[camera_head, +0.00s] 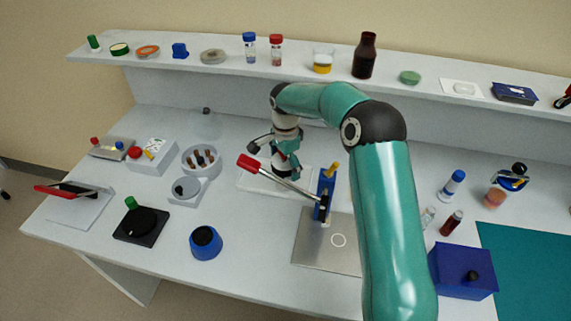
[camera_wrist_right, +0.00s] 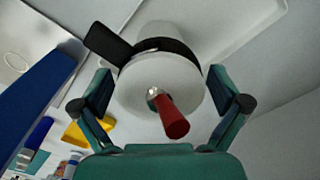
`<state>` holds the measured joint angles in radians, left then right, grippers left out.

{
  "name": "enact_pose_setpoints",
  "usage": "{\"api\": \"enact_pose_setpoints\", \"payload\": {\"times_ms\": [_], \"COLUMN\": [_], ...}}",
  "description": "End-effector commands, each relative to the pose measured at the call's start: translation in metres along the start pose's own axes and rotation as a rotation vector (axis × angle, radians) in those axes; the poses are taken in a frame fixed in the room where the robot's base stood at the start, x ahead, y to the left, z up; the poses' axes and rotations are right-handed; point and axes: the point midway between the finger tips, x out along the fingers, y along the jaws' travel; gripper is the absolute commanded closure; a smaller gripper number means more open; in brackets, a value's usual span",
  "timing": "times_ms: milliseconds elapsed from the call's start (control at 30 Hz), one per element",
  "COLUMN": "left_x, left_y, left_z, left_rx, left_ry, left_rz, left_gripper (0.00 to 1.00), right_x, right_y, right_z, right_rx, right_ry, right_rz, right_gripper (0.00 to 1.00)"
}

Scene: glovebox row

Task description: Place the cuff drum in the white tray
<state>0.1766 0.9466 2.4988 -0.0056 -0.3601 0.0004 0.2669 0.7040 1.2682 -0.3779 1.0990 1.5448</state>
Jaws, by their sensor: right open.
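The cuff drum (camera_wrist_right: 190,85) is a white cylinder with a black band and a black tab, seen in the right wrist view. A red grip (camera_wrist_right: 172,116) shows before its end face; I cannot tell whether it belongs to the drum. My right gripper (camera_wrist_right: 160,100) is open, its fingers on either side of the drum with visible gaps. In the head view my right gripper (camera_head: 286,166) points down over the white tray (camera_head: 257,184), a low flat tray, and largely hides the drum. Whether the drum rests on the tray is unclear. My left gripper is out of view.
A blue press (camera_head: 325,191) with a red-handled lever (camera_head: 250,163) stands close right of the gripper on a metal plate (camera_head: 318,252). A white holder (camera_head: 201,163) and a blue cup (camera_head: 205,243) are to the left. The back shelf (camera_head: 220,68) carries jars and dishes.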

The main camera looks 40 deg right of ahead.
Motion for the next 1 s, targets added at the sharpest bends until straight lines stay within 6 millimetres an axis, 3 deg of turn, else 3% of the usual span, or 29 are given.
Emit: {"api": "enact_pose_setpoints", "payload": {"times_ms": [267, 733, 1000], "left_x": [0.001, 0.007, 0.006], "left_y": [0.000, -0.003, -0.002], "left_z": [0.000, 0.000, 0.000], "left_rx": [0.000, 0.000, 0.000], "left_ry": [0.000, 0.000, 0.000], "left_rz": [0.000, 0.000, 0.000], "left_gripper": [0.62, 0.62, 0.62], "right_x": [-0.011, -0.099, -0.121], "right_y": [-0.001, -0.001, -0.001], "right_z": [0.000, 0.001, 0.001], "right_rx": [0.000, -0.001, -0.002], "right_ry": [0.001, 0.001, 0.000], "right_rz": [-0.003, -0.004, 0.000], "right_gripper": [0.02, 0.02, 0.02]}}
